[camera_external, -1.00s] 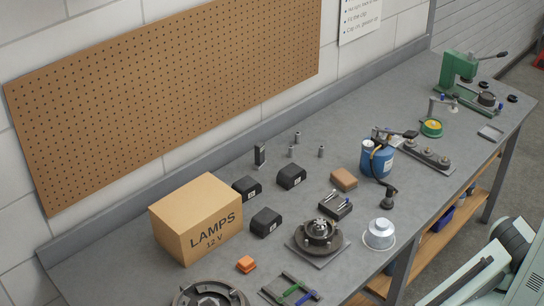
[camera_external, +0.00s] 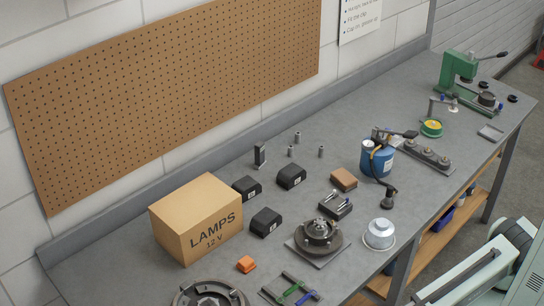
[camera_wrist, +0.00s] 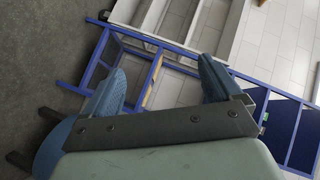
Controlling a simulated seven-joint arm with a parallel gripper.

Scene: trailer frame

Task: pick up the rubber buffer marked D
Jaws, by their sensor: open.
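Three black rubber buffers with small white labels stand on the grey bench in the external view: one behind the carton (camera_external: 247,187), one to its right (camera_external: 291,177), and one nearer the front (camera_external: 265,222). The labels are too small to read, so I cannot tell which is marked D. My gripper (camera_wrist: 158,82) shows in the wrist view with its two blue fingers wide apart and nothing between them. It points at the floor and a blue metal frame, away from the buffers. In the external view only pale parts of my arm show at lower right.
A LAMPS carton (camera_external: 196,220) stands left of the buffers. Small metal posts (camera_external: 297,138) stand behind.

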